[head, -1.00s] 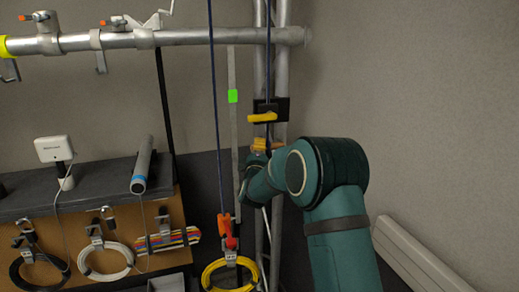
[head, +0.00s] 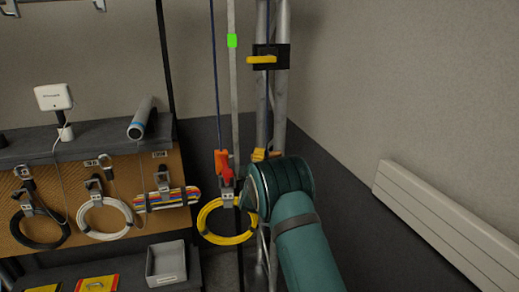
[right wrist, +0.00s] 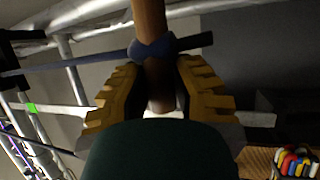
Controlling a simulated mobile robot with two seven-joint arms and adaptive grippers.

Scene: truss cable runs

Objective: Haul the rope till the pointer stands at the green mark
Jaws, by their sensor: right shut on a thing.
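The blue rope (head: 214,90) hangs beside a grey upright strip that bears the green mark (head: 232,41). The orange-red pointer block (head: 223,163) is on the rope by the strip, well below the mark. A second run of rope (head: 268,105) passes down the truss below the black clutch with a yellow lever (head: 262,59). My right gripper (head: 263,155) is below that clutch, mostly hidden by my arm. In the right wrist view its yellow fingers (right wrist: 160,95) are shut on a brown wooden handle (right wrist: 150,22) with blue rope tied around it. My left gripper is not in view.
The truss upright (head: 283,90) stands close behind my right gripper. A yellow cable coil (head: 228,238) hangs below the pointer. A pegboard bench (head: 100,137) with coils and a grey bin (head: 166,263) is at left. A white wall heater (head: 440,222) is at right.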

